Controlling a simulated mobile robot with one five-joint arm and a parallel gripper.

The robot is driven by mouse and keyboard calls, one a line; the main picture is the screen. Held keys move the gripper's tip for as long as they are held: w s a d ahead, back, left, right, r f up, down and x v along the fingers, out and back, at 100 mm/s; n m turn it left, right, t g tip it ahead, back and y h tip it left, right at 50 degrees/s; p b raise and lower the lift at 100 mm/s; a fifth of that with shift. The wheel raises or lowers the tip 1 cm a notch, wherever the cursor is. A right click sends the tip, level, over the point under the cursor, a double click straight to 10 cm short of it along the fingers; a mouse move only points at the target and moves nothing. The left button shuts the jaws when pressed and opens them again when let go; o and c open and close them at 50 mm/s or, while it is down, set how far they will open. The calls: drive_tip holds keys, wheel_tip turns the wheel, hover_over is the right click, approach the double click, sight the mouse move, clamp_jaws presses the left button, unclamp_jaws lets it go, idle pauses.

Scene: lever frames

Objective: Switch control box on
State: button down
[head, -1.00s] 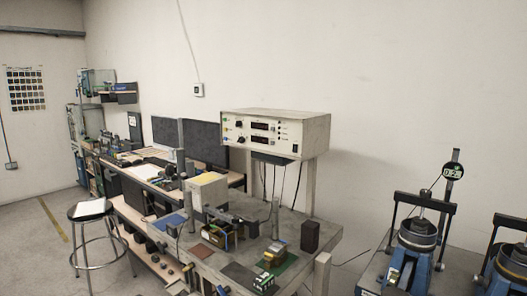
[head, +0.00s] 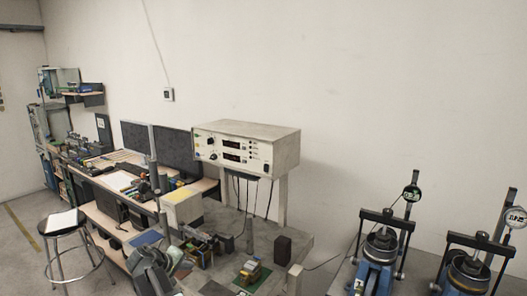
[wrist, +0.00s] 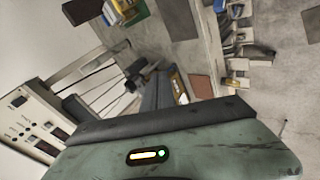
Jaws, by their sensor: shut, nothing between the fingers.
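The control box (head: 224,151) is a beige case on a raised stand above the bench. Its front panel has knobs, two dark displays and a small black switch (head: 266,168) at the lower right. The switch's position is too small to tell. In the wrist view the control box (wrist: 32,125) is rotated at the left edge, with the black switch (wrist: 18,101) near its corner. My gripper (wrist: 155,120) is shut and empty, its grey-green body filling the bottom of the wrist view. In the head view my arm (head: 155,272) shows at the bottom, in front of and below the box, apart from it.
The workbench (head: 295,245) below holds a yellowish box (head: 183,206), a dark block (head: 283,248) and several devices. Cables hang under the control box. Machines with dial gauges (head: 412,193) stand at the right. A stool (head: 62,222) stands at the left.

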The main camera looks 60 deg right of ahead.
drive_tip(key=s+d+r+h+p, duration=0.2)
drive_tip(key=d+r+p, duration=0.1)
drive_tip(key=d+r, duration=0.5)
drive_tip(key=s+d+r+n+h+p, duration=0.1)
drive_tip(key=s+d+r+h+p, duration=0.1)
drive_tip(key=d+r, duration=0.7)
drive_tip(key=s+d+r+n+g+h+p, duration=0.1)
drive_tip(key=s+d+r+h+p, duration=0.1)
drive_tip(key=d+r, duration=0.6)
drive_tip(key=shift+s+d+r+h+p, duration=0.3)
drive_tip(key=shift+d+h+p, duration=0.25)
drive_tip(key=shift+p, duration=0.65)
drive_tip(key=shift+w, duration=0.1)
drive_tip(key=b, duration=0.2)
approach(266, 172)
drive_tip(key=d, duration=0.6)
drive_tip(key=shift+w+d+f, duration=0.1)
drive_tip(key=shift+d+f, duration=0.25)
drive_tip(key=shift+d, duration=0.05)
